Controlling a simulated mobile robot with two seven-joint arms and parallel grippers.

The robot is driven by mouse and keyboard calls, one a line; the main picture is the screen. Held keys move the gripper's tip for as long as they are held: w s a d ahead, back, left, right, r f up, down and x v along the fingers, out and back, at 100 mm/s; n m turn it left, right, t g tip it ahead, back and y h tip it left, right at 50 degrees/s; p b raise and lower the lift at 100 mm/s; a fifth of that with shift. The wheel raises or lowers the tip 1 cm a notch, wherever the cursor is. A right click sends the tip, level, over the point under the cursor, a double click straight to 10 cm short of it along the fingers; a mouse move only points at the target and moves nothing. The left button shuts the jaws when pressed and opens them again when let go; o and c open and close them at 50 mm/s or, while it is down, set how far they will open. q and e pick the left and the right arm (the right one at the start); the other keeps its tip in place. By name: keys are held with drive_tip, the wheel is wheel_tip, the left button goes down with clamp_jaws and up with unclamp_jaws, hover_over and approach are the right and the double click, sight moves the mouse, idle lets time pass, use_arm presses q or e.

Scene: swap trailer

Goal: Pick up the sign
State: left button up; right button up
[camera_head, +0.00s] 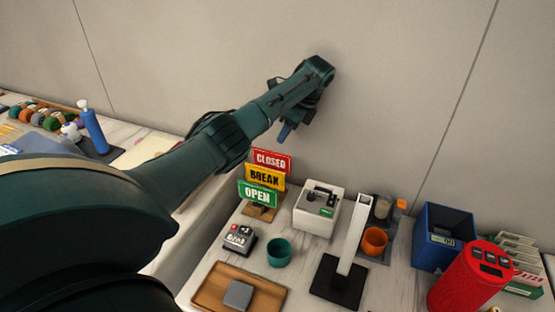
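A sign stand (264,210) stands near the back left of the counter. It carries a red CLOSED sign (271,160), a yellow BREAK sign (265,177) and a green OPEN sign (257,194), one above the other. My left arm reaches across from the left, and my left gripper (285,131) hangs just above and a little right of the CLOSED sign, near the wall. It looks apart from the signs. Its fingers are small and seen from the side, so their opening is unclear. My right gripper is not in view.
A white box device (318,209), teal bowl (279,252), small grey machine (240,239) and wooden tray (209,289) are close by. A white post on a black base (338,283), orange cup (374,241), blue bin (424,252) and red canister (463,282) stand rightward.

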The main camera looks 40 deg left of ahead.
sight(269, 158)
use_arm(q)
drive_tip(key=x, duration=0.6)
drive_tip(key=shift+s+a+f, duration=0.1)
drive_tip(key=shift+s+f, duration=0.05)
drive_tip(key=shift+s, duration=0.15)
drive_tip(key=x, duration=0.4)
drive_tip(key=shift+s+a, duration=0.15)
drive_tip(key=shift+a, duration=0.1)
drive_tip(key=shift+a+f, duration=0.15)
drive_tip(key=shift+f, duration=0.3)
drive_tip(key=shift+f, duration=0.25)
drive_tip(key=shift+c, duration=0.2)
clamp_jaws()
